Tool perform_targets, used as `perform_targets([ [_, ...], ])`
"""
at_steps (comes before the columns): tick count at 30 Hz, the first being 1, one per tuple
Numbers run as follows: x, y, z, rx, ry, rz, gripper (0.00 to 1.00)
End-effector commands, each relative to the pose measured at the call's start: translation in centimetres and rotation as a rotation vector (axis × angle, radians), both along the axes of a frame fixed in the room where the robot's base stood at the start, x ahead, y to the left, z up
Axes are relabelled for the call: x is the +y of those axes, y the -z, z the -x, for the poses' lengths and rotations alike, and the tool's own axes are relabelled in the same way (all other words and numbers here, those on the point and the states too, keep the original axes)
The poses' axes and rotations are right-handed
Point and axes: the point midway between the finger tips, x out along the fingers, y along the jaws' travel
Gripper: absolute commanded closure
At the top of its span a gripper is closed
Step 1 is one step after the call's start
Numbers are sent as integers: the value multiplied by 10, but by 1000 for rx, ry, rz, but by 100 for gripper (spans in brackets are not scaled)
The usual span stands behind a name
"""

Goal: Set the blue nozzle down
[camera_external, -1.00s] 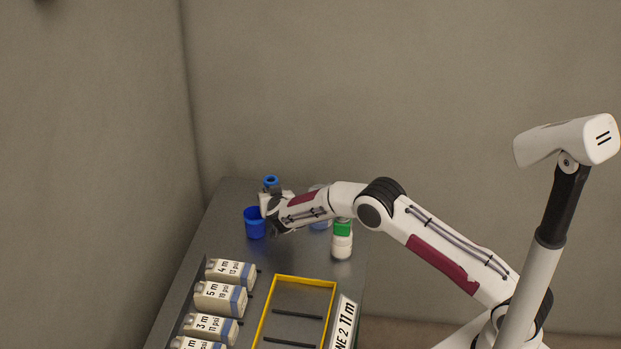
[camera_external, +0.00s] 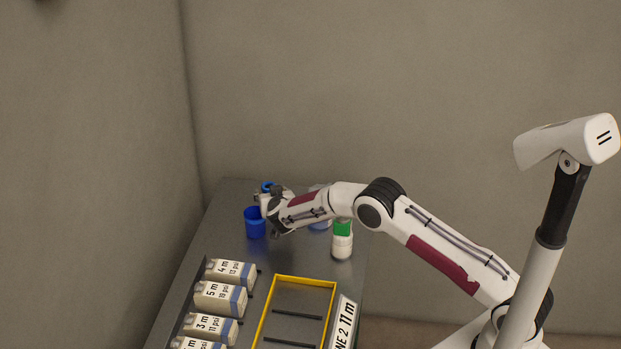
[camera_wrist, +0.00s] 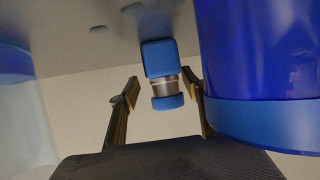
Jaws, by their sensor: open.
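The blue nozzle (camera_wrist: 162,72) has a blue block, a metal collar and a blue round end. In the wrist view it is between the two fingers of my open gripper (camera_wrist: 158,84), with a gap at the left finger and the right finger close beside it. Its blue block end meets the grey table surface, and it looks upright there. In the external view only the top of the nozzle (camera_external: 267,187) shows, just behind my gripper (camera_external: 268,206). Its lower part is hidden there.
A dark blue cup (camera_external: 255,222) stands close beside my gripper; it fills the right of the wrist view. A pale blue container (camera_external: 319,223) and a green-capped bottle (camera_external: 342,240) stand to the right. Labelled boxes (camera_external: 220,299) and a yellow-rimmed tray (camera_external: 305,279) are nearer.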

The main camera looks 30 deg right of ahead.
Motion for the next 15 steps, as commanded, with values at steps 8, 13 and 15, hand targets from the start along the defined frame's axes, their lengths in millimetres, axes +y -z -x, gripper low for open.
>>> perform_targets([
  [8, 4, -8, 9, 9, -3, 2, 52],
  [13, 8, -16, 19, 5, -2, 3, 52],
  [15, 11, -18, 24, 5, -2, 2, 52],
])
